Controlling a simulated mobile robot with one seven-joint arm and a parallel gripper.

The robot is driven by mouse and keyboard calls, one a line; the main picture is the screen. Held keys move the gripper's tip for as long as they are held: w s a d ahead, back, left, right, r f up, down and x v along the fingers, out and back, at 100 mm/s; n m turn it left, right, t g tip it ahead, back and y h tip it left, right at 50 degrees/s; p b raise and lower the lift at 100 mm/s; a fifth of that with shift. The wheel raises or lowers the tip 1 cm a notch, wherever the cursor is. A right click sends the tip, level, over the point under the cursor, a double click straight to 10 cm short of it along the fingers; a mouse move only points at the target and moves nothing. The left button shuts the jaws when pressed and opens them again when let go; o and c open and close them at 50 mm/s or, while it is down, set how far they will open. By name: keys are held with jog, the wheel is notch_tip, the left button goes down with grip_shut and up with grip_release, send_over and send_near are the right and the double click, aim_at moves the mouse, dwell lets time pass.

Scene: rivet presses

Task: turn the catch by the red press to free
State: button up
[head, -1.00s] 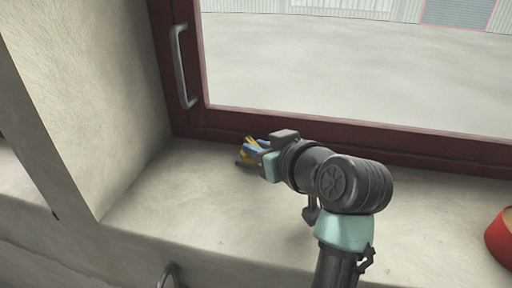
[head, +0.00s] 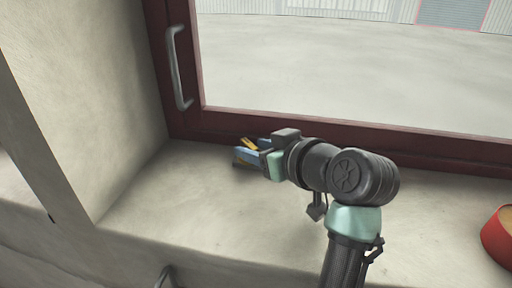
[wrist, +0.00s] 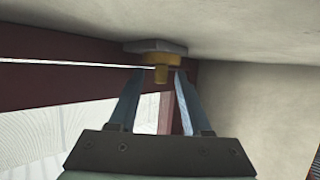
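The catch shows in the wrist view as a brass-yellow piece (wrist: 161,66) with a short stub, on a grey plate (wrist: 155,46). My gripper (wrist: 156,72) is open, with one blue-grey finger on each side of the stub. There is a clear gap to the left finger; the right finger is closer, and I cannot tell whether it touches. In the head view my gripper (head: 241,157) is low over the sill's left back corner, with a yellow bit (head: 247,144) showing beside its blue fingers. No press can be made out.
A dark red window frame (head: 330,126) runs behind the pale sill (head: 200,225). A grey handle (head: 177,70) stands on the frame, left of my gripper. A red round object (head: 500,238) is at the right edge. The sill between is clear apart from my arm.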

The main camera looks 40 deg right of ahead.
jog(key=shift+s+r+b, duration=0.1)
jog(key=shift+s+b, duration=0.35)
jog(key=shift+s, duration=0.15)
jog(key=b+v, duration=0.3)
jog(key=v, duration=0.7)
jog(key=shift+r+b, duration=0.2)
jog(key=shift+b, duration=0.2)
jog(key=shift+v, duration=0.85)
jog(key=shift+o, duration=0.2)
